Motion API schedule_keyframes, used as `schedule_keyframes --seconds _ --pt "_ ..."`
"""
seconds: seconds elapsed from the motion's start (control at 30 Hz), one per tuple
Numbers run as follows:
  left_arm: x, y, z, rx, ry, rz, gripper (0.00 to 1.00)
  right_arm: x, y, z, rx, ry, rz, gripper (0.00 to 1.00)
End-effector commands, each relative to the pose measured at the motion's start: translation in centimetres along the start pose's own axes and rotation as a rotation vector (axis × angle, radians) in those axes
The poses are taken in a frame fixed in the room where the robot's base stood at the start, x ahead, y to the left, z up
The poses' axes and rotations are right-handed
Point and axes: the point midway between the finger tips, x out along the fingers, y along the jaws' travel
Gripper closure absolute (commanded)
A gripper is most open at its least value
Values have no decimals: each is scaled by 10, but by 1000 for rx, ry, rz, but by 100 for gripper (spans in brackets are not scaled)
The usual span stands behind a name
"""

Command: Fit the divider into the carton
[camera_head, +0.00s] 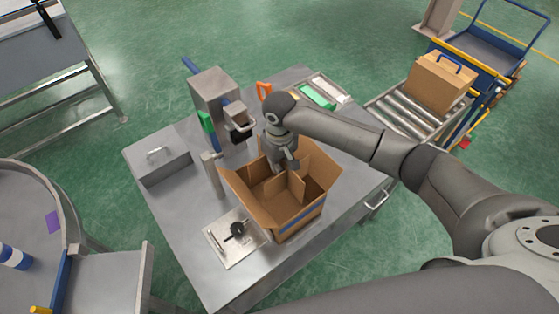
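The open brown carton (290,228) stands on the metal table with its flaps spread outward. The cardboard divider (297,188) is inside the carton, its crossed panels splitting the space into compartments. Its far part is hidden behind my gripper, and I cannot tell whether it rests on the carton floor. My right gripper (284,166) points down over the far side of the carton, with its fingertips at the divider's upper edge. I cannot tell whether the fingers are closed on a panel. My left gripper is not in view.
A crimping machine (213,92) stands behind the carton at the left. A metal box (162,162) and a plate with a black knob (236,232) lie left of the carton. A roller conveyor (403,108) holds a closed carton (440,82) at the right. The front table area is clear.

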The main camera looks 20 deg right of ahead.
Motion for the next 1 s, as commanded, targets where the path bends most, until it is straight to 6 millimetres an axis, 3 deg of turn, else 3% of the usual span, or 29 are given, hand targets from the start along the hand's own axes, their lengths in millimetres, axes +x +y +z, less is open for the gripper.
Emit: schedule_keyframes --seconds 0.33,1.0 --pt "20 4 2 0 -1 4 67 39 0 1 -1 -1 1 100" --pt "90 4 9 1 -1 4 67 100 0 0 -1 0 1 100"
